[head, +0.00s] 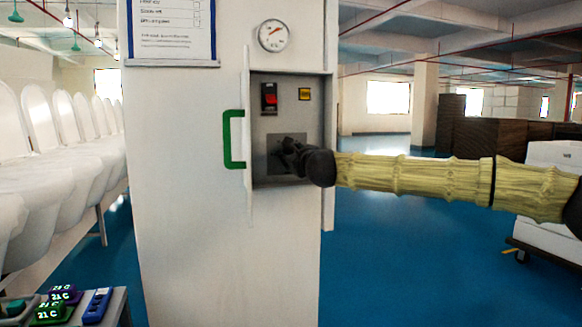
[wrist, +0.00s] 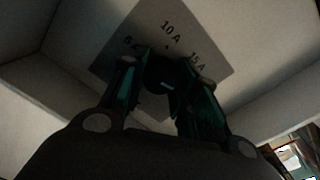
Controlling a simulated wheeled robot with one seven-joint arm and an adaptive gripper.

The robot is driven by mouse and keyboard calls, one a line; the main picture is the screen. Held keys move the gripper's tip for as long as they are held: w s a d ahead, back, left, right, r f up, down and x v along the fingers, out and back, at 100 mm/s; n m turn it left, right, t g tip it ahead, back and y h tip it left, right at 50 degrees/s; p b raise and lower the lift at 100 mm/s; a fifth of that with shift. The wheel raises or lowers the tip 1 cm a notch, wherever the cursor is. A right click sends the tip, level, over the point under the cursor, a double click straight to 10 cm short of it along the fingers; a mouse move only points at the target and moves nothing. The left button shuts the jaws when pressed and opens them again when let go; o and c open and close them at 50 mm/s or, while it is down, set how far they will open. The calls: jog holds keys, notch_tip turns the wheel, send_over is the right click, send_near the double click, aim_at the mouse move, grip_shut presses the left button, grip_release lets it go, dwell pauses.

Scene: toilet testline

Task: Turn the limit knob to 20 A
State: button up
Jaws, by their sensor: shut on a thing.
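The dark limit knob (wrist: 163,77) sits on a grey scale plate (wrist: 203,50) inside the recess of the white cabinet. In the wrist view the plate shows 6 A, 10 A and 15 A; no 20 A mark is visible, and part of the plate is hidden behind my fingers. A small pale mark shows on the knob, but I cannot tell which value it points to. My gripper (wrist: 166,73) is shut on the knob, one finger on each side.
A round gauge (head: 273,35) is above.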

jog(key=shift+f+m+b, duration=0.1)
jog(key=shift+m+b, duration=0.95)
jog(key=shift+m, duration=0.25)
jog(key=o, duration=1)
jog(key=shift+d, duration=0.1)
jog(key=v, duration=1.2)
